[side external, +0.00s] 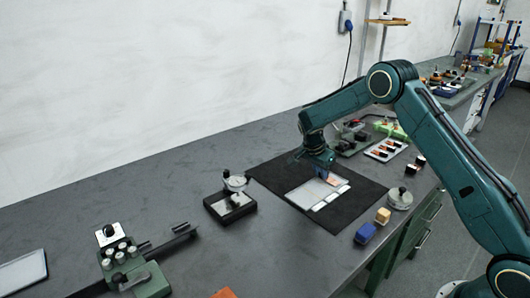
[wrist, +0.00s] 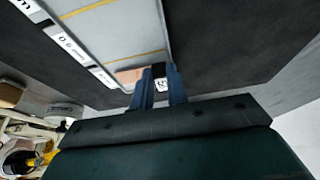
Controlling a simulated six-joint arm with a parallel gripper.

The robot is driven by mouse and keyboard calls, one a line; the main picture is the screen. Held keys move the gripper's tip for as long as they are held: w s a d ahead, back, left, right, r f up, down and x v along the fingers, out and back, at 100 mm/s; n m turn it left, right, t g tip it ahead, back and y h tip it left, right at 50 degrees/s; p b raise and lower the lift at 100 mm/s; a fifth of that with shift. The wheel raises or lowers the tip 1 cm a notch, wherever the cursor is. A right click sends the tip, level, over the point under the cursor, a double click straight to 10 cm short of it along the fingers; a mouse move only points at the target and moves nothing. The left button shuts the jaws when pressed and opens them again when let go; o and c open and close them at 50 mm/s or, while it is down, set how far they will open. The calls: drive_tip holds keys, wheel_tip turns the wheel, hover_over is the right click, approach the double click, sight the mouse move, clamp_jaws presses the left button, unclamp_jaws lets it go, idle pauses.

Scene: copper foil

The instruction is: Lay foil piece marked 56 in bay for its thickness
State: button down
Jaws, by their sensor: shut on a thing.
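My gripper (side external: 325,174) is over the far right part of a pale bay tray (side external: 304,193) on a black mat. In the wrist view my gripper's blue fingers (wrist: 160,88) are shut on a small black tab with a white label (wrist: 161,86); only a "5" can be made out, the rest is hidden. A copper-coloured foil piece (wrist: 129,75) shows just left of the fingers, at the tray's near end; whether it touches the tray floor I cannot tell. The tray (wrist: 112,32) has yellow dividing lines and thickness labels along one edge, one reading about "0.5 mm".
The black mat (side external: 268,174) surrounds the tray. A dial gauge on a stand (side external: 233,190) is to its left. Blue (side external: 365,233) and tan (side external: 383,216) blocks and a round metal weight (side external: 400,198) lie to the right. A rack with dark-tabbed pieces (side external: 386,149) is behind.

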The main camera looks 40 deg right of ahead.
drive_tip(key=shift+f, duration=0.3)
idle(0.5)
drive_tip(key=c, duration=1.7)
unclamp_jaws()
drive_tip(key=shift+r, duration=0.2)
drive_tip(key=shift+r, duration=1.2)
drive_tip(key=shift+r, duration=0.15)
drive_tip(key=shift+o, duration=0.3)
drive_tip(key=o, duration=0.5)
drive_tip(key=shift+r, duration=0.15)
